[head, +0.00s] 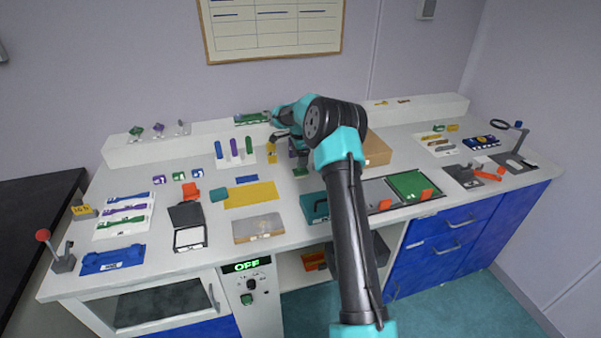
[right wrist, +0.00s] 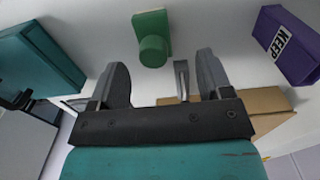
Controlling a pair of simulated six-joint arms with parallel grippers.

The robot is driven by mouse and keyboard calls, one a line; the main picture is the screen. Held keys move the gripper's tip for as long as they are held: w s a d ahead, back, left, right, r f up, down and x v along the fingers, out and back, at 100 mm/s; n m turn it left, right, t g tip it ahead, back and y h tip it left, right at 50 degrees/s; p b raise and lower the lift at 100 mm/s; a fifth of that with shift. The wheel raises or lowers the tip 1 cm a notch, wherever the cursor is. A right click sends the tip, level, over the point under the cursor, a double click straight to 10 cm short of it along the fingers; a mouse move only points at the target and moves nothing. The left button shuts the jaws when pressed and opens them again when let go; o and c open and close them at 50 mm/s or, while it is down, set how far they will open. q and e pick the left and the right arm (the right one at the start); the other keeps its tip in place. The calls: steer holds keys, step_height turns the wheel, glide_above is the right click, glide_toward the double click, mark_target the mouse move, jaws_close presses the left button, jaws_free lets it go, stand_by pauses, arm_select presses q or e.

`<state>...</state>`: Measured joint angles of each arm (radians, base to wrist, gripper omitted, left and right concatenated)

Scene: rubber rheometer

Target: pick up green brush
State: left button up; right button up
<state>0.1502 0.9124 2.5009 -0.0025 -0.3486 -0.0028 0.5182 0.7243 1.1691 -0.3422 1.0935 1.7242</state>
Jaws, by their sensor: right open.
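A green piece with a flat rectangular base and a round knob, which looks like the green brush (right wrist: 152,40), lies on the white bench top in the right wrist view. In the head view it shows as a small green patch (head: 301,172) just below my right gripper (head: 299,158). In the right wrist view my right gripper (right wrist: 163,82) is open, its two dark fingers apart with nothing held between them. The green piece is beyond the fingertips and apart from them. My left gripper is not in view.
A purple block marked KEEP (right wrist: 288,45) and a teal box (right wrist: 40,62) flank the green piece. A cardboard box (head: 376,150) stands right of the gripper. A yellow mat (head: 251,194) lies to the left. A raised white ledge (head: 215,140) runs along the back.

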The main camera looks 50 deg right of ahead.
steer(key=shift+s+a+f, duration=0.1)
steer(key=shift+s+f, duration=0.05)
steer(key=shift+f, duration=1.15)
steer(key=shift+s+a+f, duration=0.1)
steer(key=shift+s+f, duration=0.05)
steer(key=shift+f, duration=1.15)
steer(key=shift+c, duration=0.3)
steer(key=c, duration=1)
steer(key=shift+r, duration=0.15)
step_height(320, 180, up, 10)
steer(key=shift+f, duration=0.1)
